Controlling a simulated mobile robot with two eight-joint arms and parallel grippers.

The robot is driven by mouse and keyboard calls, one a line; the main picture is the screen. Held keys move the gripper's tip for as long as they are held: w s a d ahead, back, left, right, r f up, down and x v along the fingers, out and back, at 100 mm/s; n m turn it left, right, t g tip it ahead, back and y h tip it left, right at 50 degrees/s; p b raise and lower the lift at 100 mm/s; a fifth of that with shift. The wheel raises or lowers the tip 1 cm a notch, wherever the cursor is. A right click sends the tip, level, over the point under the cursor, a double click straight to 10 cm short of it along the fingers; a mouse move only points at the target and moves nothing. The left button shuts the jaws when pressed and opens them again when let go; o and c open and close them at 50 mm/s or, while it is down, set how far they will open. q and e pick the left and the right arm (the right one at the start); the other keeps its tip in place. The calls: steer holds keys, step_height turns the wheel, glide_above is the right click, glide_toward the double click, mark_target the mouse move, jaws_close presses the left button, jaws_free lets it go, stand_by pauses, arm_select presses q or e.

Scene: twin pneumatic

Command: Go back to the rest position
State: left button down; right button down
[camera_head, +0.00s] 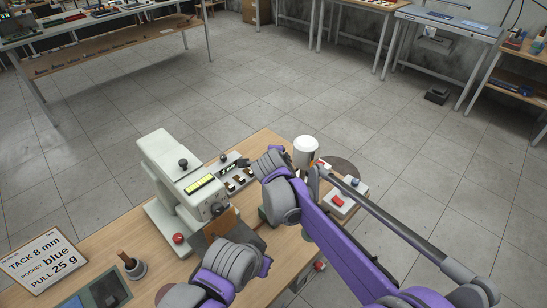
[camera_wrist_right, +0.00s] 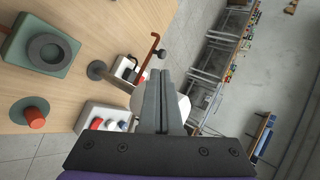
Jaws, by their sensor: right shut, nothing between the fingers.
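My right gripper (camera_wrist_right: 160,95) is shut and empty in the right wrist view, its two fingers together. It points past a white round object (camera_wrist_right: 184,106), partly hidden behind the fingers. In the head view my purple and grey right arm reaches over the right part of the wooden bench (camera_head: 140,222); I cannot make out its fingertips there. My left arm shows at the bottom middle, bent over the bench front. Its gripper fingers are not visible.
A pale press-like machine (camera_head: 165,160) with a lit display stands mid-bench. A white canister (camera_head: 306,148) and a white box with a red switch (camera_head: 340,203) stand near my right arm. A sign (camera_head: 42,262) and a wooden-handled tool (camera_head: 126,260) are left. Open floor lies beyond.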

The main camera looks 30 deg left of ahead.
steer(key=shift+w, duration=0.1)
stand_by(0.4)
steer(key=s+d+r+n+g+h, duration=0.1)
steer(key=s+d+n+h, duration=0.2)
steer(key=d, duration=1.1)
steer(key=s+d+r+n+g, duration=0.1)
steer(key=s+d+r+n, duration=0.2)
steer(key=d, duration=1.1)
steer(key=s+d+f+n+g, duration=0.1)
steer(key=s+d+f+n, duration=0.3)
steer(key=s+d, duration=0.4)
steer(key=s+d+f+n+g, duration=0.1)
steer(key=s+d+f+n, duration=0.2)
steer(key=s+d, duration=0.6)
steer(key=s+f, duration=0.2)
steer(key=s, duration=0.3)
steer(key=shift+s+f+n+h, duration=0.25)
steer(key=shift+s+n+h, duration=0.1)
steer(key=shift+n+h, duration=0.05)
